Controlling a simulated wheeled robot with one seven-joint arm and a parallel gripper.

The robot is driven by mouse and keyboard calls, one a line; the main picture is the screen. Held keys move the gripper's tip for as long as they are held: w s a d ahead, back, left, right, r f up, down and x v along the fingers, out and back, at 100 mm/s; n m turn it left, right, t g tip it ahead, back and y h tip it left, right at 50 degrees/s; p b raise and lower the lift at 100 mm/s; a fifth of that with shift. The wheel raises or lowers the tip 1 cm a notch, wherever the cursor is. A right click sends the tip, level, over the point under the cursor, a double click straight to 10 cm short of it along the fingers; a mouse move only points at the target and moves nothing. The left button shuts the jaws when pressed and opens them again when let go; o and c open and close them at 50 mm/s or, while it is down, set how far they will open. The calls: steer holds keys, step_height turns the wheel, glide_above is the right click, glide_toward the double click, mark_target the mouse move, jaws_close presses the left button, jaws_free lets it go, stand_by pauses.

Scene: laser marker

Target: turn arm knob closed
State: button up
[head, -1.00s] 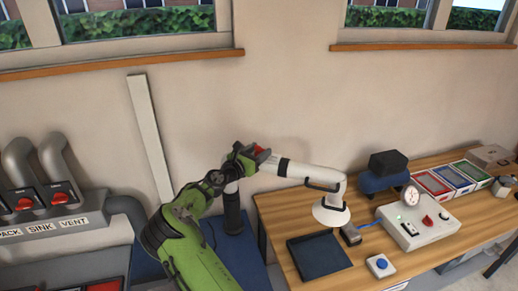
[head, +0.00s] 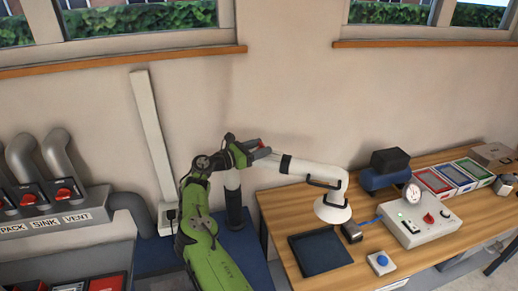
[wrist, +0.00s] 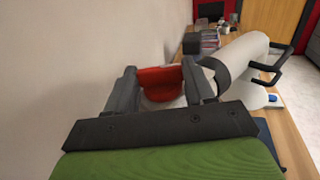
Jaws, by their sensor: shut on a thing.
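The red arm knob (wrist: 162,82) sits at the near end of the arm, between the two fingers of my gripper (wrist: 158,88) in the wrist view.
A dark tray (head: 320,252), a blue button box (head: 382,262), a control box with a gauge (head: 418,222) and colored trays (head: 455,175) are on the bench. Vent pipes with red knobs (head: 62,192) stand at left. The wall is close behind my gripper.

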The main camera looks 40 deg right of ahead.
steer(key=o, duration=1)
steer(key=shift+o, duration=0.2)
steer(key=shift+a, duration=0.1)
steer(key=b+v, duration=0.2)
steer(key=v, duration=1.3)
steer(key=shift+a+b, duration=0.25)
steer(key=shift+b, duration=0.05)
steer(key=shift+c, duration=0.2)
